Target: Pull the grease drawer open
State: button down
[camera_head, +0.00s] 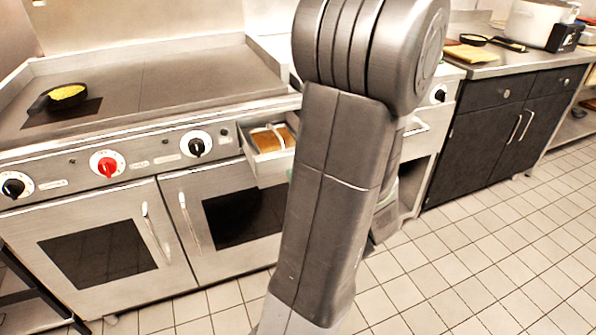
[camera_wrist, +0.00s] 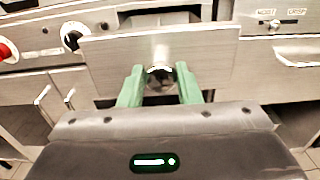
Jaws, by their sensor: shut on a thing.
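The grease drawer (camera_head: 268,172) sticks partly out of the range front, and brownish contents show inside it in the head view. In the wrist view its steel front panel (camera_wrist: 112,62) spans the middle, with a dark gap above it. My gripper (camera_wrist: 159,84) has its two green fingers closed on the round metal knob (camera_wrist: 160,73) of that panel. In the head view my arm hides most of the gripper and the drawer's right part.
The steel range (camera_head: 110,165) has black knobs and a red knob (camera_head: 107,163), with oven doors below. A pan (camera_head: 62,96) of yellow food sits on top. A dark cabinet (camera_head: 500,125) stands at right. Tiled floor (camera_head: 480,260) is clear at the lower right.

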jog(key=shift+s, duration=0.2)
jog(key=c, duration=1.1)
grip_release()
jog(key=shift+d, duration=0.1)
jog(key=shift+p+v, duration=0.45)
jog(key=shift+v, duration=6.45)
jog(key=shift+b+x, duration=0.4)
jog(key=shift+x, duration=5.8)
jog(key=shift+s, duration=0.15)
